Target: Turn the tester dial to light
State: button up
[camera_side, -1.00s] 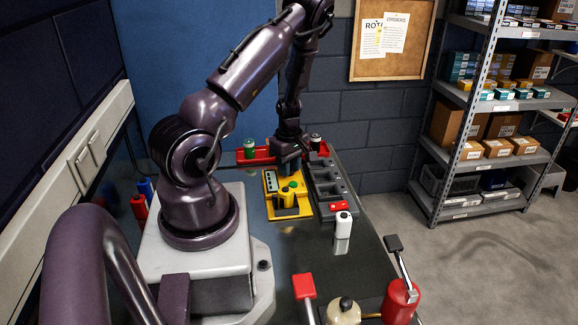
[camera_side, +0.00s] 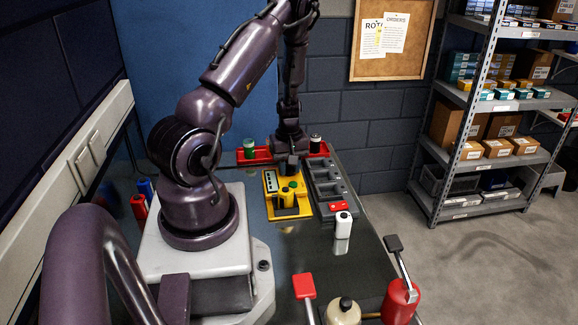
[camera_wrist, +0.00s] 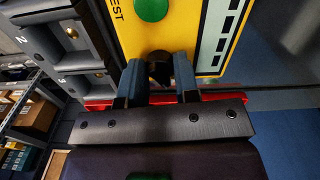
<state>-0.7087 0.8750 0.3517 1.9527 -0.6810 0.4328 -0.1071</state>
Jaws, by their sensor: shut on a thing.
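The yellow tester (camera_side: 271,181) sits on the bench with a pale segmented strip on its left and green round parts on its face. The wrist view shows its yellow face (camera_wrist: 190,20), a green button (camera_wrist: 151,8) and the strip (camera_wrist: 222,38). My gripper (camera_wrist: 159,75) is shut on the dark dial (camera_wrist: 160,62), with one finger on each side of it. In the side view my gripper (camera_side: 291,168) is down at the tester's far end and hides the dial. The dial's markings and pointer cannot be read.
A red tray (camera_side: 262,154) with jars lies behind.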

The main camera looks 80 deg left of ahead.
jog(key=o, duration=0.7)
jog(key=shift+c, duration=0.2)
notch_tip(320, 180, up, 13)
dwell(0.5)
jog(key=d+r+m+t, duration=0.2)
jog(key=d+r+m, duration=0.4)
jog(key=d, duration=0.4)
jog(key=d+r+m+t, duration=0.1)
jog(key=d+r+m, duration=0.5)
jog(key=d, duration=0.5)
jog(key=d+r+m+t, duration=0.2)
jog(key=d+r+m, duration=0.5)
jog(key=d, duration=0.3)
jog(key=shift+d+r+t, duration=0.15)
jog(key=shift+d+t, duration=0.05)
jog(key=shift+t, duration=0.1)
